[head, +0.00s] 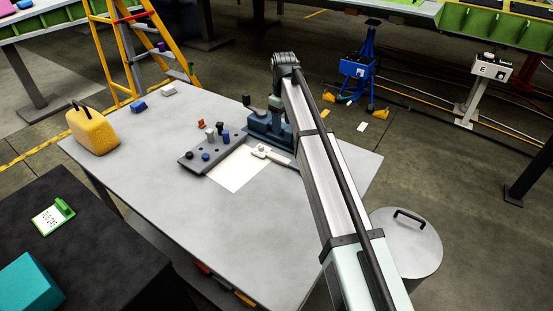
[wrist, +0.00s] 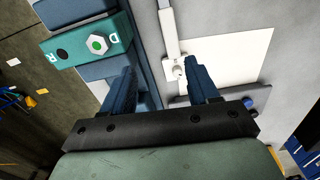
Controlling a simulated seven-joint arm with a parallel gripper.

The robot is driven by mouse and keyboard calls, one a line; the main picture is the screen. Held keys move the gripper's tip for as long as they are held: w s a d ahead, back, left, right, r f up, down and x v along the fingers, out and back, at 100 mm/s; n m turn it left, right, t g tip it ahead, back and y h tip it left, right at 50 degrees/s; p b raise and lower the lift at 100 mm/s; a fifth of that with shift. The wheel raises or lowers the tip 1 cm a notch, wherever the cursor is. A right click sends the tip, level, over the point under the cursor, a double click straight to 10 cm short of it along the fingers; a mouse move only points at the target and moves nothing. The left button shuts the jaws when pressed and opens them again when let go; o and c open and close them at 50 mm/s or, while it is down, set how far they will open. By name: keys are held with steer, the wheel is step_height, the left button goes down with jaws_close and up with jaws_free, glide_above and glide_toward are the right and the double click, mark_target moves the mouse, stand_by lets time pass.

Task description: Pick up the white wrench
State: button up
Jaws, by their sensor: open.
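The white wrench (wrist: 170,35) lies along the left edge of a white sheet (wrist: 235,52) in the wrist view. Its head points down the picture, close to my right-hand finger. In the head view the wrench (head: 275,156) lies at the sheet's upper right, and my arm hides its far end. My gripper (wrist: 162,78) is open, with its two blue fingers apart and nothing visibly held between them. The wrench head shows in the gap between the fingers; I cannot tell the height above it. The head view does not clearly show my fingers.
A blue-grey fixture (head: 262,122) stands beside the wrench. A teal block (wrist: 88,42) with a hex nut shows left of my fingers. A dark tray with several pegs (head: 198,158) borders the sheet. A yellow case (head: 93,132) stands at the table's left. The table's front is clear.

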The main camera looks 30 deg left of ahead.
mark_target(276, 156)
steer(key=shift+n, duration=0.3)
steer(key=f, duration=0.4)
steer(key=s+a+f, duration=0.1)
steer(key=f, duration=0.4)
steer(key=s+f, duration=0.1)
steer(key=f, duration=0.3)
steer(key=shift+a+f, duration=0.2)
steer(key=shift+f, duration=0.15)
jaws_close()
